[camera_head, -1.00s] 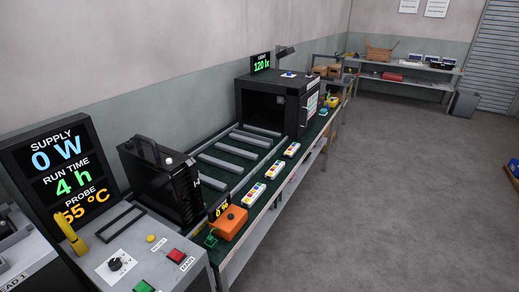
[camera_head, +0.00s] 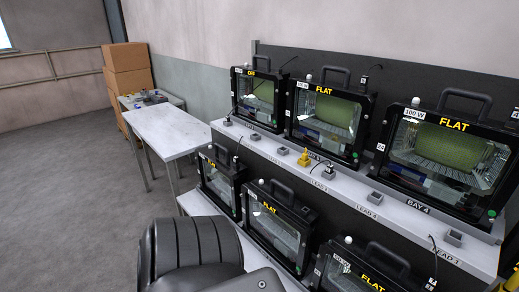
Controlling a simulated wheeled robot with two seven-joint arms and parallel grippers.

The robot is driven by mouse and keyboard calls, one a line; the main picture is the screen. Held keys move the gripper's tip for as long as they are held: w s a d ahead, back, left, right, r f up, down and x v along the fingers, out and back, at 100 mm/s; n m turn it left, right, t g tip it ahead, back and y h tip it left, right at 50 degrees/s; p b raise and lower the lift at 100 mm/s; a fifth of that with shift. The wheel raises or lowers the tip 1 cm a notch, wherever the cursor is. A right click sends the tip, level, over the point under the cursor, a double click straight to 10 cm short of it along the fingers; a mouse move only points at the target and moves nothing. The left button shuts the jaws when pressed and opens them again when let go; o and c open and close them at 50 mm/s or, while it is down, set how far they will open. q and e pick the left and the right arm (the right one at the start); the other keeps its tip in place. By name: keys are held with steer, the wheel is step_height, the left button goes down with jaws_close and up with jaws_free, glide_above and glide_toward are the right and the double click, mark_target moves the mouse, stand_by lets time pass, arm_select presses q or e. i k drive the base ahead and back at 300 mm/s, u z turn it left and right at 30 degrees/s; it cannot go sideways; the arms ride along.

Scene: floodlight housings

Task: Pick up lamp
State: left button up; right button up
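Several black floodlight lamps with glass fronts and top handles stand on a two-level rack. On the upper level are a lamp marked OFF (camera_head: 257,96), a lamp marked FLAT (camera_head: 325,118) and a larger 100 W lamp marked FLAT (camera_head: 445,152). On the lower level are a small lamp at the left (camera_head: 220,187), a lamp marked FLAT (camera_head: 277,228) and another FLAT lamp (camera_head: 350,274), cut by the bottom edge. A black rounded arm part of mine fills the bottom centre and hides some of the rack. Neither gripper shows.
The rack's grey ledge (camera_head: 396,204) carries small grey sockets and a yellow plug (camera_head: 304,157). A white table (camera_head: 170,130) stands left of the rack, with stacked cardboard boxes (camera_head: 127,70) behind it. The floor (camera_head: 60,200) at left is open.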

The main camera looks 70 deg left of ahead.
mark_target(285, 228)
steer(key=u, duration=2)
